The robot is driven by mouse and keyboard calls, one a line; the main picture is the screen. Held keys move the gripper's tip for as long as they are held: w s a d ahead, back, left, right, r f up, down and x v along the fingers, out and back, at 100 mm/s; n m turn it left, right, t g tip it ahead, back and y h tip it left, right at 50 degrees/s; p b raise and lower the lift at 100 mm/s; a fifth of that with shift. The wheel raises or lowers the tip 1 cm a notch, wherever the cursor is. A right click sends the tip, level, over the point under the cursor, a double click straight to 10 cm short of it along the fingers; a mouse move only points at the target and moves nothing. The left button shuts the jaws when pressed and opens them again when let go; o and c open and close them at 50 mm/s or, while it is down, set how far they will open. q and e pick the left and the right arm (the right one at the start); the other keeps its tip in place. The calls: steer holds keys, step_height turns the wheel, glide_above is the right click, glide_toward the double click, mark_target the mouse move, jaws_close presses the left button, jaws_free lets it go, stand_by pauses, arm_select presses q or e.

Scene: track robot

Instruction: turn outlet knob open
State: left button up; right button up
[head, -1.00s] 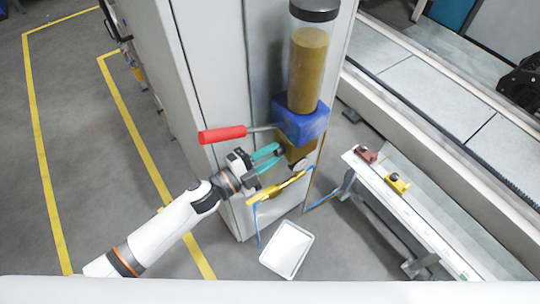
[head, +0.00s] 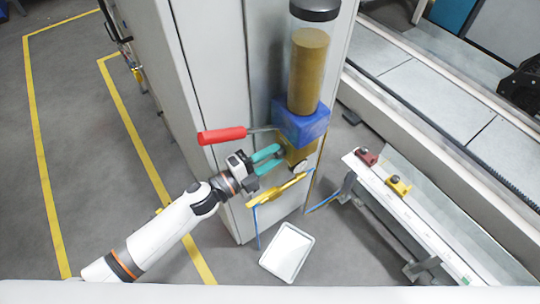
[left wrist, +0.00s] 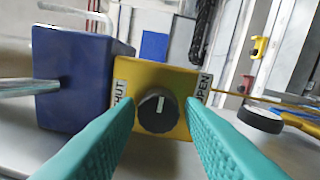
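The outlet knob (left wrist: 157,110) is a round black dial with a pale mark on the yellow outlet box (left wrist: 157,77), between the labels SHUT and OPEN. The mark points roughly to the top of the left wrist view. My left gripper (head: 282,157) is open, with its teal fingers in front of the box. In the left wrist view its fingers (left wrist: 160,125) lie either side of the knob; I cannot tell whether they touch it. The knob is hidden in the head view. The right gripper is not in view.
A blue block (head: 299,122) with a clear cylinder (head: 308,75) of brown material sits above the box. A red handle (head: 222,135) sticks out to the left. A white tray (head: 287,251) lies on the floor below. A bench (head: 385,200) stands to the right.

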arm_select(q)
steer(key=shift+o, duration=1.2)
steer(key=b+v, duration=0.2)
steer(key=v, duration=1)
steer(key=shift+a+f, duration=0.1)
steer(key=shift+f, duration=0.05)
